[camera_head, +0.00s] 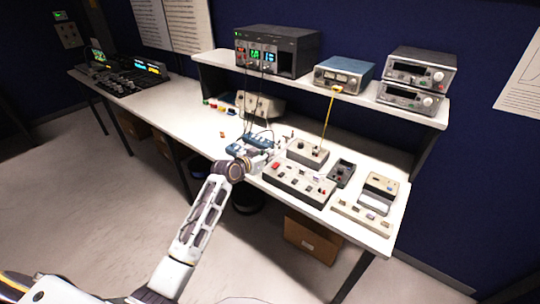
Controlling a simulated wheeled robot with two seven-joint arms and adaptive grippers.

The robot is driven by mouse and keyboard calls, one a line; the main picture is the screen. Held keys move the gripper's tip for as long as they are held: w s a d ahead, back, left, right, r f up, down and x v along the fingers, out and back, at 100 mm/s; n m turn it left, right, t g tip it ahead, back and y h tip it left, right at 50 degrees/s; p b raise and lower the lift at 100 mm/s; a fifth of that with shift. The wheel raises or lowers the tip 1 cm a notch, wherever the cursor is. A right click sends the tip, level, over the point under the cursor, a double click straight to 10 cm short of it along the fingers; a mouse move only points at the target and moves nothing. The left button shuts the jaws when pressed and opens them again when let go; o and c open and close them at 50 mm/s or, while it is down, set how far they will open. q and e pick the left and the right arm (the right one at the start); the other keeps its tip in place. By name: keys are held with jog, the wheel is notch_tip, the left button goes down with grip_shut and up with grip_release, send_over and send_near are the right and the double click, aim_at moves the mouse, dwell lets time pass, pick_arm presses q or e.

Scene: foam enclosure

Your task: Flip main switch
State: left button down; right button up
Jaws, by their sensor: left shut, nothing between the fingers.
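My left gripper (278,150) is at the end of the arm that comes in from the lower left. It is shut and empty, over the front part of the workbench. It is small and partly lost against the cables and panels behind it. A long grey switch panel (296,190) with red and dark switches lies just in front and to the right of it. A smaller grey box (307,153) with a yellow cable is just to its right. I cannot tell which control is the main switch, or whether the gripper touches anything. My right gripper is not in view.
The white workbench (385,238) has a raised shelf with a dark power supply (277,50), a blue meter (343,75) and two stacked grey instruments (421,70). A cardboard box (312,238) stands underneath.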

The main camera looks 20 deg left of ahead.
pick_arm(q)
jog(key=f+b+v, duration=0.1)
jog(key=v, duration=0.6)
jog(key=shift+s+a+f, duration=0.15)
jog(key=shift+s+f, duration=0.1)
jog(key=shift+s, duration=0.25)
dwell(0.4)
